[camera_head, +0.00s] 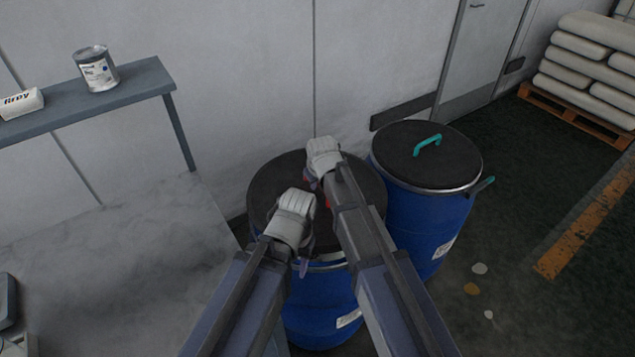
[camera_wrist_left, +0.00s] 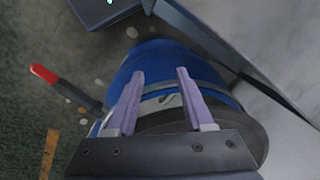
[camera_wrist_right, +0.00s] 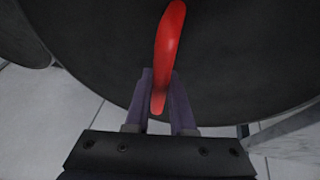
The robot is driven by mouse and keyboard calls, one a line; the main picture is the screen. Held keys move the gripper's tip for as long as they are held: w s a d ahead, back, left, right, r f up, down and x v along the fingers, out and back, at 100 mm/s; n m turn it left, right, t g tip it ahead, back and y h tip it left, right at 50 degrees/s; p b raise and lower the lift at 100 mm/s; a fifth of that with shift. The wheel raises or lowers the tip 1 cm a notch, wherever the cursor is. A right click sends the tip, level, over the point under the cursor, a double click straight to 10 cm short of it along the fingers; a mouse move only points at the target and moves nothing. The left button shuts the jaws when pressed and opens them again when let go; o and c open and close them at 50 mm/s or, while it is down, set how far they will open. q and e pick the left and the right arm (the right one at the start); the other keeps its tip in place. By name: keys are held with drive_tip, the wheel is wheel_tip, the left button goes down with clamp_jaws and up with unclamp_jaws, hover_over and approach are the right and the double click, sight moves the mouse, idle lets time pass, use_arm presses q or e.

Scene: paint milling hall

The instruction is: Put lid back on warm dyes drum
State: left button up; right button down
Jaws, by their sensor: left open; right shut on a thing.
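The dark round lid (camera_head: 272,181) with a red handle (camera_wrist_right: 168,50) lies over the top of the nearer blue drum (camera_head: 318,312). My right gripper (camera_head: 316,184) is shut on the handle; the right wrist view shows the handle between its fingers. I cannot tell whether the lid rests fully on the rim. My left gripper (camera_head: 303,262) is open and empty over the drum's near edge. The left wrist view shows its spread fingers (camera_wrist_left: 160,76) before the drum's rim, and a black lever with a red tip (camera_wrist_left: 62,84) sticking out beside the drum.
A second blue drum (camera_head: 424,222) with a teal-handled lid (camera_head: 398,152) stands close on the right. A grey bench (camera_head: 130,235) is on the left, below a shelf (camera_head: 120,95) with a tin (camera_head: 96,68). Paint spots (camera_head: 479,268) mark the open floor at right.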

sight(318, 191)
drive_tip(key=shift+f+b, duration=1.5)
drive_tip(key=shift+f, duration=0.3)
drive_tip(key=shift+f, duration=0.25)
drive_tip(key=shift+f+b, duration=0.4)
drive_tip(key=shift+b, duration=0.25)
drive_tip(key=shift+f+b, duration=1)
drive_tip(key=c, duration=0.7)
unclamp_jaws()
drive_tip(key=p+v, duration=0.7)
drive_tip(key=v, duration=0.1)
